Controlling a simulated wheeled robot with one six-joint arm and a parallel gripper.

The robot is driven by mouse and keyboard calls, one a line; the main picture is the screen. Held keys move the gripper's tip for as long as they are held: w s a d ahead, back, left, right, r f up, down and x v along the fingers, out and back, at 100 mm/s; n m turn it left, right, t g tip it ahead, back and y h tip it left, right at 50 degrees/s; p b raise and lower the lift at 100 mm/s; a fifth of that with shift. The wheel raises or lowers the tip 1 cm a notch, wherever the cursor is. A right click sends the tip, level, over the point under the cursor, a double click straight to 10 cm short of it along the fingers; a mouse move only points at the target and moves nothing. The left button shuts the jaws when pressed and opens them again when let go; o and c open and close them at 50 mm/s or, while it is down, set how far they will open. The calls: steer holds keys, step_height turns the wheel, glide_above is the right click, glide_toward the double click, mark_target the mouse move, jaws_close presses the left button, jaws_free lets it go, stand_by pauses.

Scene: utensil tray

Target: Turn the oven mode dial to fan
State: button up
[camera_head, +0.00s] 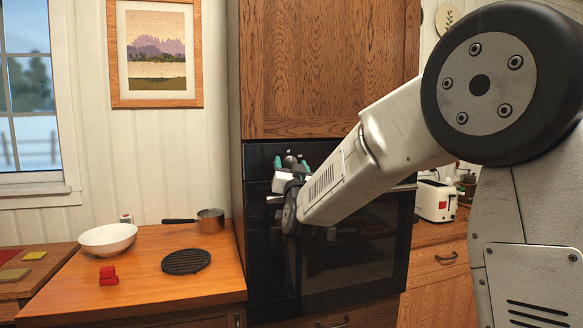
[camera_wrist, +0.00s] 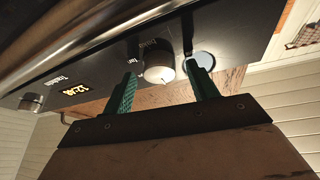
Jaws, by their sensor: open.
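The black oven (camera_head: 355,250) is built into a wooden cabinet, with its control panel above the door. My gripper (camera_head: 292,164) is at the left part of that panel. In the wrist view a silver dial (camera_wrist: 158,64) with small white labels beside it sits between the green fingers of my gripper (camera_wrist: 160,72). The fingers are open, one on each side of the dial; I cannot tell whether either touches it. The dial's setting is too small to read. A second silver knob (camera_wrist: 31,102) is at the far left, beyond the lit clock display (camera_wrist: 75,89).
The oven door's handle bar (camera_wrist: 90,32) runs close to the panel. A pale round disc (camera_wrist: 203,59) shows behind the right finger. Left of the oven, a counter (camera_head: 140,290) holds a white bowl (camera_head: 108,239), a pot (camera_head: 211,220) and a black trivet (camera_head: 186,261). A toaster (camera_head: 436,201) stands right.

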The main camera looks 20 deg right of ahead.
steer(key=c, duration=1)
